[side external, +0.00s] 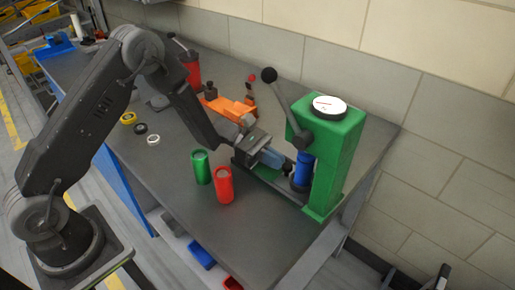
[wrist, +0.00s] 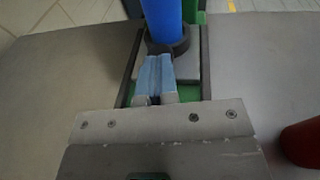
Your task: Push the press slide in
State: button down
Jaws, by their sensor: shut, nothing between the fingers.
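The green press (side external: 330,160) stands at the right of the bench, with a lever and a white round dial on top. Its slide (wrist: 207,65) is a grey plate between dark rails, seen in the wrist view. A blue cylinder (side external: 303,168) stands upright in a dark ring on the slide, under the press head; it also shows in the wrist view (wrist: 162,20). My gripper (side external: 282,163) is shut and empty, low over the slide. In the wrist view its blue fingertips (wrist: 158,58) reach a dark knob at the near side of the ring; contact is unclear.
A green cylinder (side external: 201,167) and a red cylinder (side external: 223,184) stand left of the slide. An orange clamp-like fixture (side external: 230,108) is behind my gripper. Yellow, black and white rings (side external: 153,140) lie at the left. The front of the bench (side external: 260,235) is clear.

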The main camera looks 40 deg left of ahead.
jog(key=v, duration=2.3)
jog(key=shift+w+a+r, duration=0.1)
jog(key=shift+a+r, duration=0.1)
jog(key=shift+a, duration=0.15)
jog(key=shift+d+r+m+g, duration=0.2)
jog(key=shift+r+m+g, duration=0.1)
jog(key=shift+r, duration=0.05)
jog(key=s+d+r+m+g+y, duration=0.3)
jog(key=s+d+r+m+y, duration=0.55)
jog(key=d+r, duration=0.2)
jog(key=s+d+r+m+t+y, duration=0.1)
jog(key=s+r+m+t+y, duration=0.1)
jog(key=s, duration=0.5)
jog(key=s+d+r+m+t+y, duration=0.1)
jog(key=s+r+m+t+y, duration=0.1)
jog(key=s+m+t+y, duration=0.2)
jog(key=shift+s+d+m+y, duration=0.25)
jog(key=shift+s+m+y, duration=0.6)
jog(key=shift+s+m, duration=1.1)
jog(key=shift+w+r+m, duration=0.15)
jog(key=shift+w+m, duration=0.35)
jog(key=shift+w, duration=0.05)
